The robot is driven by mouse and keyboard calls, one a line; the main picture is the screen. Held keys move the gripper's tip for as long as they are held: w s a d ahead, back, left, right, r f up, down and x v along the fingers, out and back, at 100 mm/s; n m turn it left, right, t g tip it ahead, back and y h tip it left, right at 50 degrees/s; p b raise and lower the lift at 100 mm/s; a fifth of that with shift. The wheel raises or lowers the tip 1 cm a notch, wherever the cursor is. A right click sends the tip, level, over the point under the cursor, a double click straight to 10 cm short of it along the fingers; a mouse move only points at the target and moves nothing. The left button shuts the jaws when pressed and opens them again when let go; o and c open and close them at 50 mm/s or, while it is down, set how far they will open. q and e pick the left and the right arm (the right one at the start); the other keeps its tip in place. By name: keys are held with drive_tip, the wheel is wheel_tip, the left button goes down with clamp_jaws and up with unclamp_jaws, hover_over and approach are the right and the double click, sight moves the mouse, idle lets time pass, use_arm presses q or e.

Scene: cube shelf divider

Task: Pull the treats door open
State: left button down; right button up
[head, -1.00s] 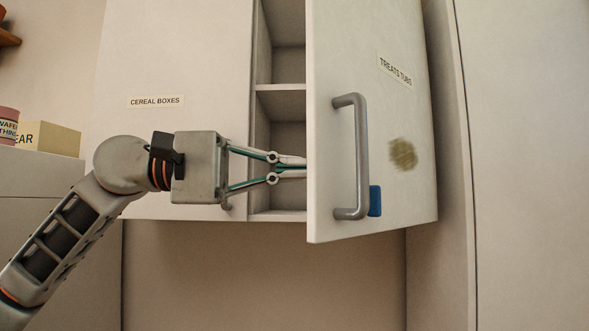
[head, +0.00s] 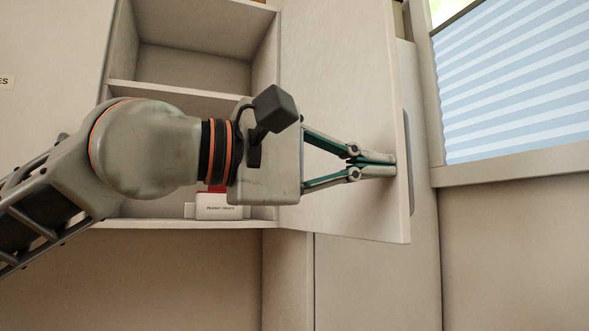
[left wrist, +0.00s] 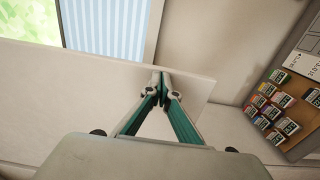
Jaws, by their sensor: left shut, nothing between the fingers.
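The treats door (head: 340,60) stands wide open in the head view, swung out to the right with its inner face showing. Its grey handle (head: 409,160) shows only as a sliver past the door's free edge; the label is hidden. My left gripper (head: 392,164) is shut and empty, its fingertips at the inner face near the free edge. In the left wrist view the fingertips (left wrist: 162,76) are together close to the door (left wrist: 100,85); I cannot tell if they touch it. My right gripper is in neither view.
The cupboard interior (head: 190,55) is open behind my left arm, with a shelf and a small labelled box (head: 218,207) low inside. A window with a blue striped blind (head: 510,85) is at the right. The left wrist view shows several small items on a rack (left wrist: 285,105).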

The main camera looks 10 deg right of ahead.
sight(403, 168)
use_arm(q)
drive_tip(key=x, duration=0.6)
drive_tip(key=shift+w+d, duration=0.1)
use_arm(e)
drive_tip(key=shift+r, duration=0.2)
use_arm(q)
drive_tip(key=shift+s+a, duration=0.2)
drive_tip(key=shift+a, duration=0.45)
drive_tip(key=s+a+b, duration=0.3)
drive_tip(key=s+a, duration=0.3)
drive_tip(key=s, duration=0.4)
drive_tip(key=shift+s+b, duration=0.3)
drive_tip(key=shift+b, duration=0.05)
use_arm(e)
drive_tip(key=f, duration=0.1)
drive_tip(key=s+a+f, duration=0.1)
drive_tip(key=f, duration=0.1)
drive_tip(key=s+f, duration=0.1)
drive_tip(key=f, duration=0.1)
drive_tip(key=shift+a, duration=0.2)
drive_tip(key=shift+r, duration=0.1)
